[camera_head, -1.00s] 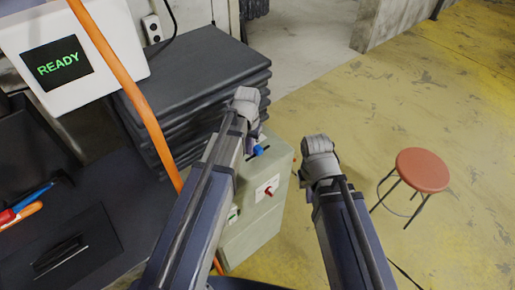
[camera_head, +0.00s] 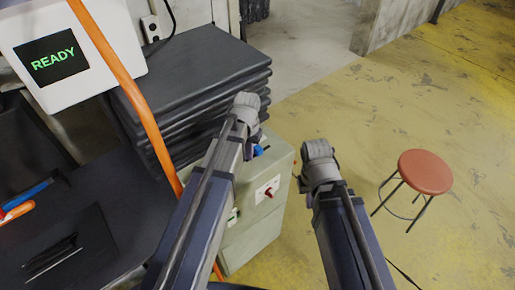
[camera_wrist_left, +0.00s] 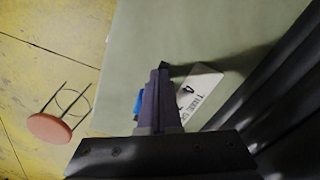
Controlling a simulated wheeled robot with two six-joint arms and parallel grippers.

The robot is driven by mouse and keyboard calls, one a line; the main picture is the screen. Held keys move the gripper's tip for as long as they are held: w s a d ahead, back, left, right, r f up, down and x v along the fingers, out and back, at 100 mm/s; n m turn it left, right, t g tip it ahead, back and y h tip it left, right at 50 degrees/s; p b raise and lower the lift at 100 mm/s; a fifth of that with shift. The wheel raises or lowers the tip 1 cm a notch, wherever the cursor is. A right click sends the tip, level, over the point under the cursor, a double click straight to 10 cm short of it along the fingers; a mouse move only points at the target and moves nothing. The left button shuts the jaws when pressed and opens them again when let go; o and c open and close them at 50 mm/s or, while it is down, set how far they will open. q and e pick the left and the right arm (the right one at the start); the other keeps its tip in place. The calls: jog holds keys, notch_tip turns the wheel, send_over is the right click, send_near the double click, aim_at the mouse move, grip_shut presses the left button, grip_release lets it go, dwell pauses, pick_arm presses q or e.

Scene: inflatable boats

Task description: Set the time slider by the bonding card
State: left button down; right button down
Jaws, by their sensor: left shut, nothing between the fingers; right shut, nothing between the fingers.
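A pale green-grey box cabinet (camera_head: 252,235) stands at the middle, with a blue knob (camera_head: 259,150) on its top. The knob also shows in the left wrist view (camera_wrist_left: 138,104), partly behind my fingers. A white card (camera_wrist_left: 199,92) with black print lies on the green top, right of my fingers; its print is too small to read surely. My left gripper (camera_wrist_left: 160,76) is shut and empty, over the cabinet top beside the knob and card; whether it touches either cannot be told. My right gripper (camera_head: 305,185) hangs right of the cabinet, empty, its fingertips mostly hidden.
A stack of dark slabs (camera_head: 195,65) rises behind the cabinet. A white unit reading READY (camera_head: 110,55) and an orange hose (camera_head: 135,95) are at left. A red stool (camera_head: 425,172) stands right on open yellow floor.

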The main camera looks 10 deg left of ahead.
aim_at(256, 148)
pick_arm(q)
jog(key=shift+r+p, duration=0.15)
jog(key=shift+p, duration=0.15)
jog(key=shift+w+d, duration=0.15)
jog(key=shift+w, duration=0.05)
dwell(0.3)
jog(key=shift+w+d, duration=0.65)
jog(key=shift+w, duration=0.2)
jog(key=shift+w+d, duration=0.6)
jog(key=shift+w, duration=0.2)
jog(key=shift+s+a, duration=0.4)
jog(key=shift+s, duration=0.15)
notch_tip(256, 148, up, 8)
jog(key=p, duration=0.8)
jog(key=shift+r, duration=0.1)
